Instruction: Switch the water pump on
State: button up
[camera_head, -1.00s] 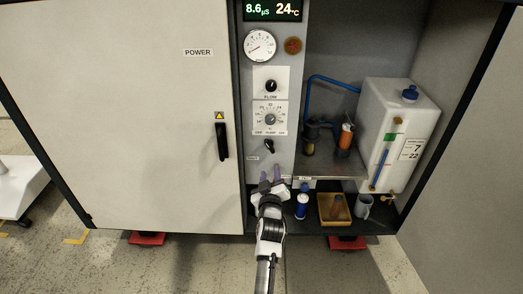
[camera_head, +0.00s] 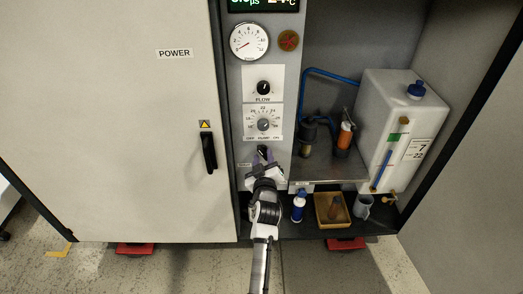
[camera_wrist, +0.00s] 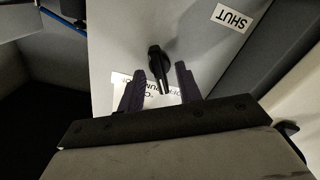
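The control panel (camera_head: 283,104) has a FLOW knob (camera_head: 264,88), a temperature dial (camera_head: 263,125) and, below the OFF PUMP ON label, a black pump switch (camera_head: 262,151). In the wrist view the black switch handle (camera_wrist: 158,66) stands between the two dark fingers of my gripper (camera_wrist: 160,88). The fingers are open, with gaps on both sides of the handle. The label (camera_wrist: 150,92) behind is partly hidden by the fingers.
A white cabinet door with a black handle (camera_head: 208,152) is left of the panel. To the right are a white tank (camera_head: 397,130), a metal shelf (camera_head: 335,168) with small filters, and below it a blue-white bottle (camera_head: 298,207), a tray (camera_head: 319,219) and a grey mug (camera_head: 363,206).

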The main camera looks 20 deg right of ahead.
jog(key=shift+w+d, duration=0.15)
jog(key=shift+w, duration=0.25)
jog(key=shift+c, duration=0.4)
grip_shut()
jog(key=shift+r+m, duration=0.1)
jog(key=shift+m, duration=0.2)
jog(key=m+p, duration=0.1)
jog(key=m, duration=0.4)
jog(key=m+p, duration=0.1)
jog(key=m, duration=0.5)
jog(key=shift+r+p, duration=0.1)
jog(key=shift+p, duration=0.3)
jog(key=shift+m, duration=0.3)
jog(key=shift+o, duration=0.4)
grip_release()
